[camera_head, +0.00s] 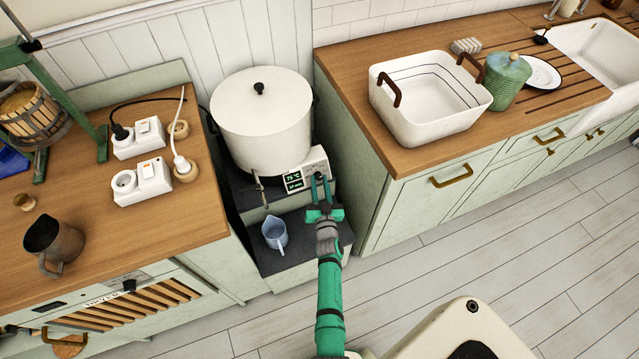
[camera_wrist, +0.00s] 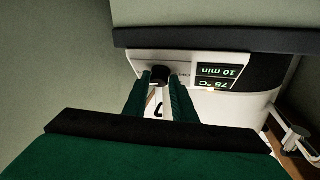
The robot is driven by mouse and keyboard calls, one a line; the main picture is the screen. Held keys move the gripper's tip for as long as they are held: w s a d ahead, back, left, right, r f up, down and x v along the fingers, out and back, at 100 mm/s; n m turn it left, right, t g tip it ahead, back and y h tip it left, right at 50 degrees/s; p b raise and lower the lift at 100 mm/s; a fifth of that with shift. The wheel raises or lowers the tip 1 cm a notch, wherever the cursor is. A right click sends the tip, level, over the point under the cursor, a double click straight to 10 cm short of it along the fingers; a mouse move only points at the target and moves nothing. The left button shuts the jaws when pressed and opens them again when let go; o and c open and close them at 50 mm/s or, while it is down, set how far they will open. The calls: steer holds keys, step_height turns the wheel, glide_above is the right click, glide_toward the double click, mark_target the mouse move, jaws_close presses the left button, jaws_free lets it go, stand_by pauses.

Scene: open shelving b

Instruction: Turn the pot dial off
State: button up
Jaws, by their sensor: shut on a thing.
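The large white lidded pot (camera_head: 262,125) stands in the gap between two counters. A pale control panel (camera_head: 305,168) at its lower front has a lit display (camera_head: 293,180) reading 75 °C and a line of minutes. In the wrist view the panel appears upside down, and its display (camera_wrist: 217,77) reads 75 °C and 10 min. The dark round dial (camera_wrist: 160,74) sits between my gripper's fingertips (camera_wrist: 160,82). My gripper (camera_head: 320,182) is shut on the dial at the panel's right part. The dial's pointer setting cannot be read.
A jug (camera_head: 274,232) stands on the dark lower step below the panel. Sockets (camera_head: 142,180) and a metal pitcher (camera_head: 54,243) are on the left counter. A white basin (camera_head: 425,100) is on the right counter. A pot tap (camera_wrist: 292,138) is near the panel.

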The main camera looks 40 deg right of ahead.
steer(key=shift+d+n, duration=0.1)
steer(key=shift+n, duration=0.2)
steer(key=n+y, duration=0.1)
steer(key=n, duration=0.1)
steer(key=n+t+y, duration=0.1)
steer(key=n, duration=0.1)
steer(key=d+n+t+y, duration=0.1)
steer(key=n+y, duration=0.1)
steer(key=shift+s+f, duration=0.15)
steer(key=shift+s, duration=0.05)
steer(key=n+y, duration=0.1)
steer(key=n, duration=0.1)
steer(key=n+y, duration=0.2)
steer(key=n, duration=0.1)
steer(key=n+y, duration=0.2)
steer(key=n, duration=0.1)
steer(key=shift+d, duration=0.25)
steer(key=o, duration=0.7)
steer(key=shift+o, duration=0.2)
